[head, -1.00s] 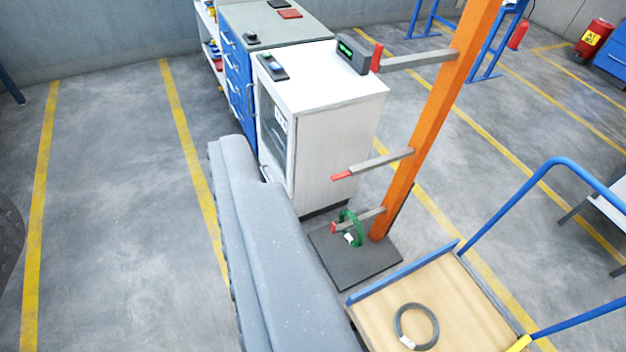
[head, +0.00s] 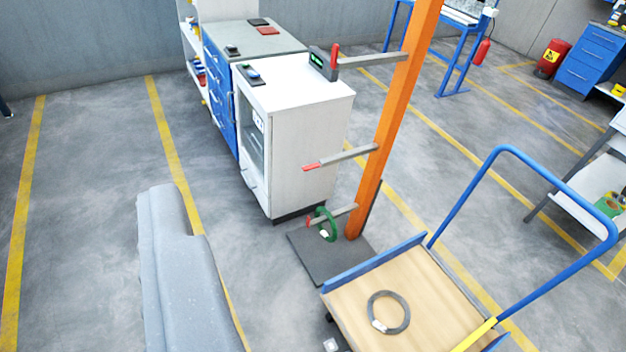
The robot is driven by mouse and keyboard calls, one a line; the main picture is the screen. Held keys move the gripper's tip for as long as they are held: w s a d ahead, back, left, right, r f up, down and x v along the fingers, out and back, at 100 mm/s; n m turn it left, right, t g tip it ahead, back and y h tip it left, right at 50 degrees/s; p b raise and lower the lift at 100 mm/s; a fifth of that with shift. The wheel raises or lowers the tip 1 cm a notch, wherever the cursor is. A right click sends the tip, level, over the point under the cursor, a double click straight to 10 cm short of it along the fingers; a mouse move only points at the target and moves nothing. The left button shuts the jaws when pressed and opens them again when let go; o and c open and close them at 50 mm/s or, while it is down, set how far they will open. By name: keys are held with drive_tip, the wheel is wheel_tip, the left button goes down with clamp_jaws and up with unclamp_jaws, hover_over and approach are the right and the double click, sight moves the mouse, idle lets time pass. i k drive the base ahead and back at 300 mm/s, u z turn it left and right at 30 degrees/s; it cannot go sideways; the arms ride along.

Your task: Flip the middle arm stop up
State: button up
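The orange post (head: 385,120) has three grey arms pointing left. The middle arm (head: 348,157) ends in a red stop (head: 311,167) that lies in line with the arm, not raised. The top arm (head: 372,60) has a red stop (head: 335,56) standing upright. The bottom arm (head: 338,214) has a red stop (head: 308,221) that looks upright, and a green coil (head: 327,226) hangs on this arm. The middle arm carries no coil. My gripper is not in view; a grey part of my own body fills the lower left.
A cart (head: 372,257) with a blue handle stands right of the post's dark base (head: 305,258), with a dark grey coil (head: 388,312) on its deck. A white cabinet (head: 300,135) stands behind the arms. Open floor lies at left.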

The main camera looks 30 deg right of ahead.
sight(310, 167)
drive_tip(key=z, duration=0.8)
drive_tip(key=i, duration=0.9)
drive_tip(key=u, duration=0.15)
drive_tip(key=k, duration=0.5)
drive_tip(key=z, duration=3.05)
drive_tip(key=k, duration=0.45)
drive_tip(key=u, duration=0.3)
